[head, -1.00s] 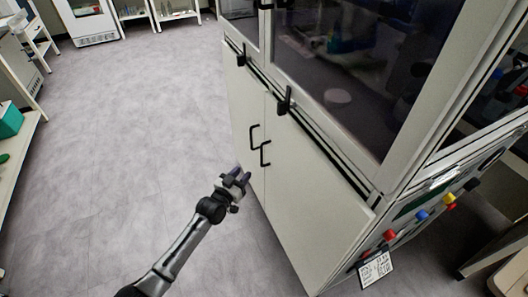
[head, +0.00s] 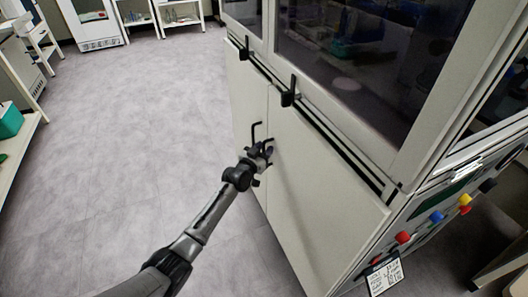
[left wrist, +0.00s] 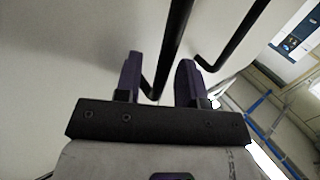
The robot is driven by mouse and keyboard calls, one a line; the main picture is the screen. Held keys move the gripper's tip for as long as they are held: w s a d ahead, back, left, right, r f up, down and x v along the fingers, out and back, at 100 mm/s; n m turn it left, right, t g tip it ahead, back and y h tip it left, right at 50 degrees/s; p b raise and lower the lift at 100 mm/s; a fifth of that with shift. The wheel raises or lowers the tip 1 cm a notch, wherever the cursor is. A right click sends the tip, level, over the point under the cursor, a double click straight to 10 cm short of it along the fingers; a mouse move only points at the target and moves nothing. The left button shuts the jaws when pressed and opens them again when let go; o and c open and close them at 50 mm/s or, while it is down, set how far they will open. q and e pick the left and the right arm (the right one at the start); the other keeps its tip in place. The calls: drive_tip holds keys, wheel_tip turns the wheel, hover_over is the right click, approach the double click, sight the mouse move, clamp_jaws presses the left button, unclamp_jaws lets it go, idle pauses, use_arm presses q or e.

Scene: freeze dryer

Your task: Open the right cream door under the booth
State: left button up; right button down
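The right cream door (head: 320,195) under the booth is closed, flush with the left cream door (head: 247,95). Its black bar handle (head: 268,147) is partly hidden by my left gripper (head: 264,157). In the left wrist view my left gripper (left wrist: 160,82) is open, with its two dark fingers on either side of a black handle bar (left wrist: 172,45). Gaps show between the bar and the fingers. The other door's handle (head: 256,131) is just left of the gripper in the head view; a second bar (left wrist: 235,35) shows in the left wrist view. My right gripper is not in view.
The glass-fronted booth (head: 365,70) stands above the doors, with black latches (head: 288,97) along its lower edge. Coloured knobs (head: 437,217) and a label card (head: 385,276) are on the side at right. The grey floor (head: 130,140) left of the doors is clear.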

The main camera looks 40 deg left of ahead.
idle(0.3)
use_arm(q)
clamp_jaws()
idle(0.4)
